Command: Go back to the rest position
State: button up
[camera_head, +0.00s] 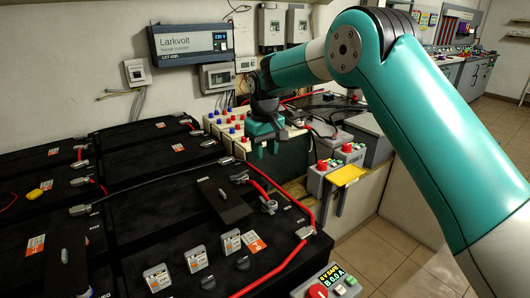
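My teal and white arm reaches in from the right and bends down over the back of the battery bench. My gripper (267,150) points down at the end of it, in front of the row of small batteries with red and blue caps (226,125). It is small and dark against the batteries behind. I see nothing clearly held in it, but I cannot tell how far its fingers are apart.
Large black batteries (160,235) with red and black cables fill the left and front. A grey button box with a yellow plate (345,175) stands right of the gripper. An emergency-stop box (330,285) is at the front. The Larkvolt inverter (192,41) hangs on the back wall. Tiled floor is clear at right.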

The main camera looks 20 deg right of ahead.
jog(key=s+a+r+n+y+p, duration=0.1)
jog(key=s+a+r+n+p, duration=0.1)
jog(key=s+r, duration=0.9)
jog(key=s+a+r+n+y+p, duration=0.1)
jog(key=s+a+r+y+p, duration=0.2)
jog(key=s, duration=1.3)
jog(key=s+p, duration=0.1)
jog(key=s, duration=1.1)
jog(key=shift+d+r+n, duration=0.3)
jog(key=shift+r, duration=0.15)
